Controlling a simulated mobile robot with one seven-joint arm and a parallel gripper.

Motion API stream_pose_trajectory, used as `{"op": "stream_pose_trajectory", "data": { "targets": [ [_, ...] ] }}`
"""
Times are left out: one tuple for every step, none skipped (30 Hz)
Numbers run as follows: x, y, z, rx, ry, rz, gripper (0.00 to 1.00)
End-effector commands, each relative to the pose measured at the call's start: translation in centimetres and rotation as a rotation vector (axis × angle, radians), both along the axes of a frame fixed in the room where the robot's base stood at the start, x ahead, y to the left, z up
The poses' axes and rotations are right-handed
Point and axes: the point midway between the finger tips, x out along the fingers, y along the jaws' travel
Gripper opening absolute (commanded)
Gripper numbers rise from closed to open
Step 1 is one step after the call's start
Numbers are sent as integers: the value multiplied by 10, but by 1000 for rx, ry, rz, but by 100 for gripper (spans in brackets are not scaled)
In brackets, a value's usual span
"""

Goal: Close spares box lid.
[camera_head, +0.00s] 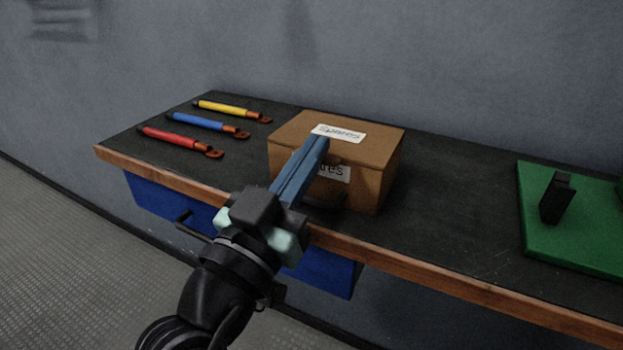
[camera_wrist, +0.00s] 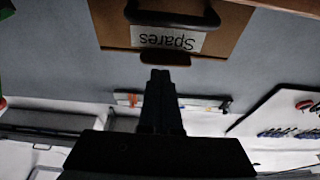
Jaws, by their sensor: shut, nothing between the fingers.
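The brown spares box (camera_head: 370,186) stands on the dark bench top. Its lid (camera_head: 375,138) lies down over the box, with a white "Spares" label facing up; I see no clear gap below the lid. A second label on the front is partly hidden by my gripper (camera_head: 318,143). My gripper is shut and empty, its blue fingers reaching across the front of the box to the lid's front edge. Whether they touch it I cannot tell. In the wrist view, the box front (camera_wrist: 118,28) appears upside down above the dark fingers (camera_wrist: 160,78), with a dark handle and brown tab.
Yellow (camera_head: 228,109), blue (camera_head: 205,124) and red (camera_head: 178,140) rods lie left of the box. A green mat (camera_head: 575,240) with a black block (camera_head: 556,198) is at the right. Bare bench lies between the box and mat. A wooden edge (camera_head: 440,280) runs along the front.

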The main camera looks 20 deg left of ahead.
Motion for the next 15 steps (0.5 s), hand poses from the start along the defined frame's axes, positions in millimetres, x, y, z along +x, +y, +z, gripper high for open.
{"op": "stream_pose_trajectory", "data": {
  "targets": [
    [0,0,-9,1,-14,-1,0],
    [0,0,-10,0,-22,-1,0],
    [0,0,-10,0,-31,0,0],
    [0,0,-11,0,-37,0,0],
    [0,0,-11,-1,-43,0,0],
    [0,0,-11,-1,-50,0,0],
    [-1,0,-11,-1,-54,0,0],
    [0,0,-12,-1,-58,0,0],
    [-1,0,-12,-1,-62,-1,0],
    [-1,0,-12,-2,-65,-1,0],
    [-1,0,-12,-2,-68,-1,0],
    [-1,0,-12,-2,-70,-1,0],
    [-1,0,-12,-2,-72,-1,0],
    [-1,0,-11,-2,-73,-1,0],
    [-1,0,-11,-3,-74,0,0]
  ]
}}
